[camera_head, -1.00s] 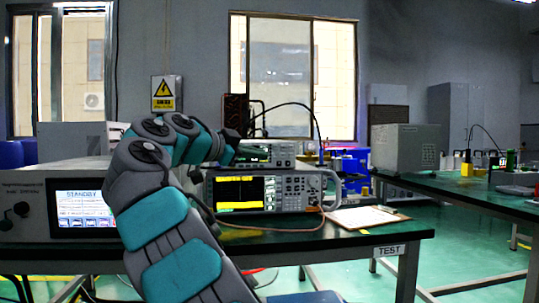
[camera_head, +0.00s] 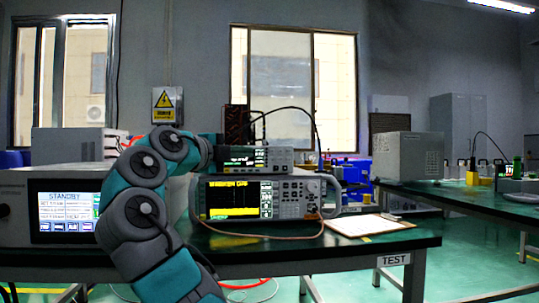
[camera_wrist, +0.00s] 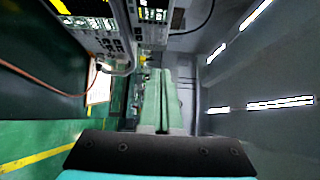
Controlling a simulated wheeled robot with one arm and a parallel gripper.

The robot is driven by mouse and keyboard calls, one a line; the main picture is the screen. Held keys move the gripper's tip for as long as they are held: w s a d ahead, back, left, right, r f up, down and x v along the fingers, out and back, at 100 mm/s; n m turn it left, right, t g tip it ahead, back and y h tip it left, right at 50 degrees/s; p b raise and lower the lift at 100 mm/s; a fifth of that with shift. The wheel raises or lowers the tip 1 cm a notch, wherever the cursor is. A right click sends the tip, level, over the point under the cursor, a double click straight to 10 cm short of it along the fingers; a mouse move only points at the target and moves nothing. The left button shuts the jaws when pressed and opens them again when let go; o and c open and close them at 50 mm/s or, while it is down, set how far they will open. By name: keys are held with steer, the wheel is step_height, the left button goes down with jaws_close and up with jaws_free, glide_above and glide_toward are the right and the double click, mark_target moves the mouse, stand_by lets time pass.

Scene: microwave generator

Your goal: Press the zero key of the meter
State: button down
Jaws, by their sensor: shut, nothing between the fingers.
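The meter (camera_head: 257,158) is a small grey bench instrument with a lit green display and keys at its right. It sits on top of a larger instrument in the head view. Part of it shows at the top edge of the wrist view (camera_wrist: 152,12). Its zero key is too small to make out. My gripper (camera_wrist: 161,75) is shut and empty in the wrist view, its pale fingers side by side, with the instruments beyond and to the left. In the head view my arm's end is at the meter's left side, and the fingertips cannot be made out.
The larger instrument (camera_head: 262,200) with a yellow-black screen and a carrying handle stands under the meter. A cable curves in front of it. A STANDBY unit (camera_head: 67,212) stands at the left.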

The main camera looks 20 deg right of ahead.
stand_by(0.3)
steer(key=p, duration=0.1)
glide_toward(276, 151)
steer(key=d, duration=0.4)
steer(key=shift+w+d+r+p, duration=0.1)
steer(key=shift+w+r+p, duration=0.05)
steer(key=shift+w+p, duration=0.45)
steer(key=shift+w+d, duration=0.2)
steer(key=shift+w, duration=0.35)
steer(key=shift+w, duration=0.1)
